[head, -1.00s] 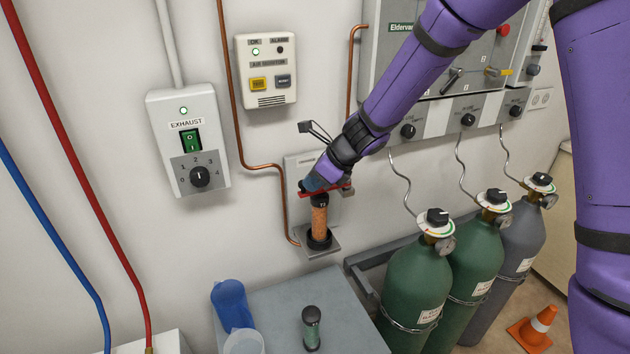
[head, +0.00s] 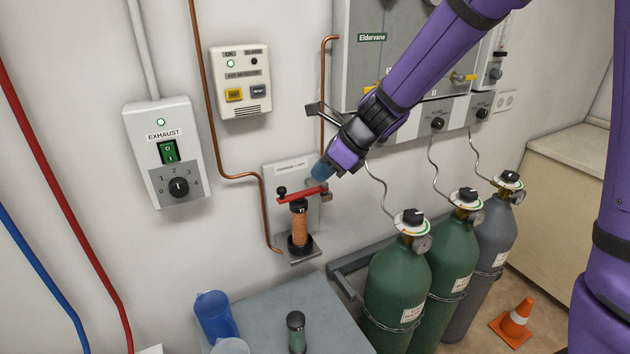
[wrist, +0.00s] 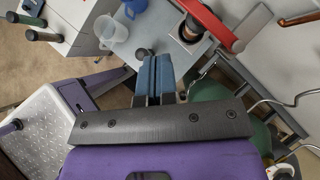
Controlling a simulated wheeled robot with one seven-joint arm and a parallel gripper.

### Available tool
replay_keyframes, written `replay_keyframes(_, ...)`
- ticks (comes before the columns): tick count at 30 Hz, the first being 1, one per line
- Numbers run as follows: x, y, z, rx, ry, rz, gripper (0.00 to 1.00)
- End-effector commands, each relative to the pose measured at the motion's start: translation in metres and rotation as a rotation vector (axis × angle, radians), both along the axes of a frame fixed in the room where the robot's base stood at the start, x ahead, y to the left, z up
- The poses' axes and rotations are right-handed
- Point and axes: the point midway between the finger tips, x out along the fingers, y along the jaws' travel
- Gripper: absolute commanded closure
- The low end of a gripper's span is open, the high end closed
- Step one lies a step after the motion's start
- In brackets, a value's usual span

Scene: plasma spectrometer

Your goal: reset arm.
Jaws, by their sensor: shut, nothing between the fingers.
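My gripper (head: 321,172) is at the end of my purple arm, just above and right of the red clamp lever (head: 300,193) on the wall bracket. In the wrist view its blue fingertips (wrist: 155,75) are pressed together with nothing between them. The red lever lies across the top of an orange cartridge (head: 299,222), which stands upright in the bracket (head: 296,252). In the wrist view the lever (wrist: 208,20) is ahead and to the right of the fingers, apart from them.
A grey table (head: 270,320) holds a blue jug (head: 213,315) and a dark green cartridge (head: 296,330). Several gas cylinders (head: 398,285) stand at the right, below the grey gas panel (head: 365,60). An orange cone (head: 515,318) is on the floor. An exhaust switch box (head: 165,155) is on the wall.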

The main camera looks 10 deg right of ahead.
Motion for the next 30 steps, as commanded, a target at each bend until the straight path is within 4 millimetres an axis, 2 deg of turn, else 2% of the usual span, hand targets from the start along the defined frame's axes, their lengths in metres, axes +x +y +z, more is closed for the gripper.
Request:
replay_keyframes(7,-0.009,-0.009,0.015,-0.004,-0.007,0.007,1.0)
replay_keyframes(11,-0.02,-0.018,0.031,-0.042,-0.071,0.088,1.0)
replay_keyframes(14,-0.038,-0.03,0.051,-0.106,-0.168,0.213,1.0)
replay_keyframes(21,-0.096,-0.07,0.096,-0.323,-0.423,0.586,1.0)
replay_keyframes(30,-0.172,-0.123,0.131,-0.634,-0.654,1.046,1.0)
